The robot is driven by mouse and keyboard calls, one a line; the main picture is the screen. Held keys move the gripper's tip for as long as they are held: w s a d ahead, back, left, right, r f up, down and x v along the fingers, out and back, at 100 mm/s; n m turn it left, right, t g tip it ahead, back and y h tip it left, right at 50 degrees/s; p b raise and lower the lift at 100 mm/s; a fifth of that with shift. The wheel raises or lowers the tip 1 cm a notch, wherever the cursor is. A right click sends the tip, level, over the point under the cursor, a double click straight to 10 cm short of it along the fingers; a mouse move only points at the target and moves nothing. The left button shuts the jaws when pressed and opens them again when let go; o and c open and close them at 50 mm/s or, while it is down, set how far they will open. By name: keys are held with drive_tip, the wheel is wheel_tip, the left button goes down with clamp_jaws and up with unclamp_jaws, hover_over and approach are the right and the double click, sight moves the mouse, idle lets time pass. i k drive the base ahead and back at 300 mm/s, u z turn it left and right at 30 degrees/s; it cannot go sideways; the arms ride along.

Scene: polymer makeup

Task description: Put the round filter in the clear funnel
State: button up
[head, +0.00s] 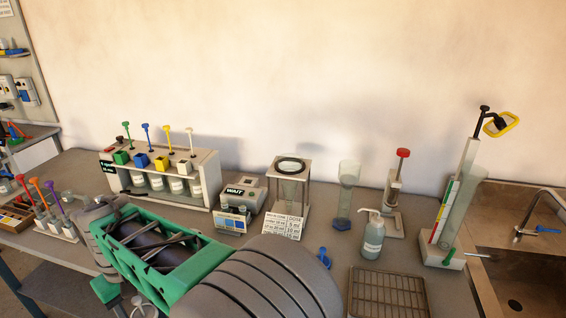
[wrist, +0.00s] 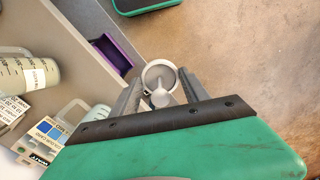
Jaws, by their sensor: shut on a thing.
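A round white-rimmed piece with a grey inside and a pale stem, which looks like the round filter (wrist: 159,70), is between the fingers of my gripper (wrist: 160,84) in the wrist view. The fingers are shut on it. In the head view the fingertips and the filter are not clearly visible behind my arm. The clear funnel (head: 291,185) appears to be the see-through cone in a metal stand, under a dark round rim, near the middle of the bench. My gripper is apart from it.
The WAIT device (head: 238,192) stands left of the funnel stand, and a dispenser rack (head: 160,178) is farther left. A clear cylinder (head: 348,180), a pump bottle (head: 373,237) and a wire rack (head: 388,293) stand to the right. A sink (head: 525,250) is at far right.

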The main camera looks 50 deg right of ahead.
sight(348, 178)
drive_tip(key=k, duration=0.3)
drive_tip(key=z, duration=0.85)
